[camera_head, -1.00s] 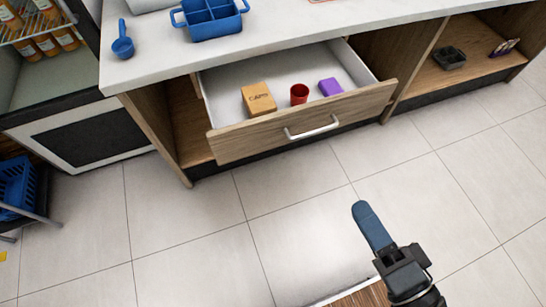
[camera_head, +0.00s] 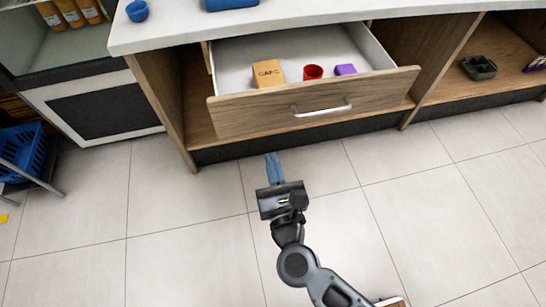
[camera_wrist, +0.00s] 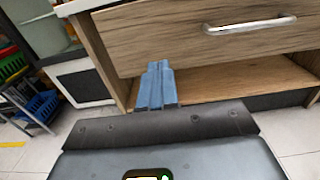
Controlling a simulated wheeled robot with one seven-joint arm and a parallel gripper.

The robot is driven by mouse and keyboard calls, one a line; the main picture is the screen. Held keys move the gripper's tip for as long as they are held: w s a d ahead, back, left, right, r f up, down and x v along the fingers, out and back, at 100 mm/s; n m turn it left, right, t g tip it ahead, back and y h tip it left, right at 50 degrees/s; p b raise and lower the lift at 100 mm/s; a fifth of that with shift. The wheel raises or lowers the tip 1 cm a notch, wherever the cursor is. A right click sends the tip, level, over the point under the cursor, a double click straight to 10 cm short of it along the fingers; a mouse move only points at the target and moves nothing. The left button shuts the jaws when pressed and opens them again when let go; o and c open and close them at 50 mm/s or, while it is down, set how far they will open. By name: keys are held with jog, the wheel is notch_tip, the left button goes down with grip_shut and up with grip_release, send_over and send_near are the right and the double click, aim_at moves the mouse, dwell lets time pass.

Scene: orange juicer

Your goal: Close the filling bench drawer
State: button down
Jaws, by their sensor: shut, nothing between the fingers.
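The bench drawer (camera_head: 240,115) stands pulled out from under the white counter, with a metal bar handle (camera_head: 321,110) on its wooden front. Inside the drawer are a tan box marked "CAPS" (camera_head: 268,73), a red cup (camera_head: 313,72) and a purple block (camera_head: 345,69). My gripper (camera_head: 273,157) is shut and empty, in front of the drawer, below and left of the handle, and apart from it. In the wrist view the drawer front (camera_wrist: 160,35) and handle (camera_wrist: 250,25) are above and right of my blue fingertips (camera_wrist: 159,66).
An open shelf at the right holds a dark tray (camera_head: 478,68). A shelf with orange bottles (camera_head: 70,12) and a blue basket (camera_head: 22,150) are at the left. The tiled floor (camera_head: 180,220) before the bench is clear.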

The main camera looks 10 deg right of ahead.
aim_at(259, 113)
jog(key=w, duration=1.1)
jog(key=shift+w, duration=0.35)
